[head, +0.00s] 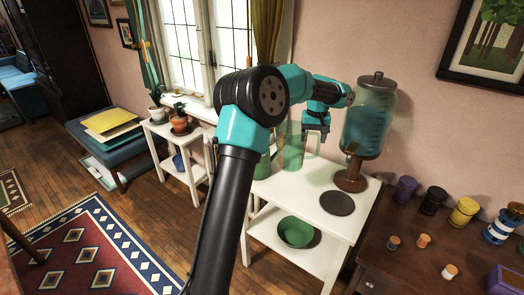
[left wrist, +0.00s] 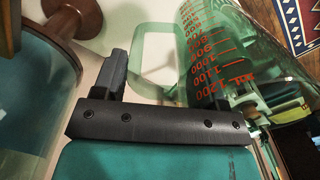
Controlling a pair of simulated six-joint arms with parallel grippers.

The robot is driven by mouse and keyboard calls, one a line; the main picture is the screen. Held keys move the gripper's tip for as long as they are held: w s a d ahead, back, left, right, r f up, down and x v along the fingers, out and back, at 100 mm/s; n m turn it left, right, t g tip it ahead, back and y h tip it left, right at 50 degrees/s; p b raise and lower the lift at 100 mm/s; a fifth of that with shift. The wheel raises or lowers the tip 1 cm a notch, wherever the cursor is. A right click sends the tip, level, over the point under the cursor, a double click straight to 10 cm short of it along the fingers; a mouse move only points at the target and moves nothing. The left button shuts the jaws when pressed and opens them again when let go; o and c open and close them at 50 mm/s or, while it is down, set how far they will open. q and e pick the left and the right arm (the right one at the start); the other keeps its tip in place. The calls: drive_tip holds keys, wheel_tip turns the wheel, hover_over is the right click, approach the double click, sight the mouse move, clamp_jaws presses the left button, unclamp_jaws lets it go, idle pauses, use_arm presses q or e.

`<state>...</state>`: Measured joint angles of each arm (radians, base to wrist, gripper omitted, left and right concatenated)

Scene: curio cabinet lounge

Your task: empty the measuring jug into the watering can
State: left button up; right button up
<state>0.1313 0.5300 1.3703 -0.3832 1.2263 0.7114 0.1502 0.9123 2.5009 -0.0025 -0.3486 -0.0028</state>
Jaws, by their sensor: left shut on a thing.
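The measuring jug (head: 291,150) is clear, green-tinted and looks upright above or on the white side table. In the left wrist view the jug (left wrist: 225,50) shows red volume marks and a looped clear handle (left wrist: 150,55). My left gripper (head: 317,133) is shut on the handle, at the jug's right side. In the left wrist view the gripper's dark jaws (left wrist: 165,95) lie across the handle. How much the jug holds cannot be told. A green object (head: 262,168) beside the jug may be the watering can; my arm hides most of it. My right gripper is not in view.
A glass dispenser (head: 370,115) on a wooden stand is close to the gripper's right. A dark round mat (head: 337,204) lies on the white table (head: 300,188). A green bowl (head: 295,231) sits on its lower shelf. Several cups and jars stand on the brown table (head: 415,265) at right.

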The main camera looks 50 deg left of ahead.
use_arm(q)
drive_tip(key=shift+s+d, duration=0.75)
drive_tip(key=shift+s, duration=0.3)
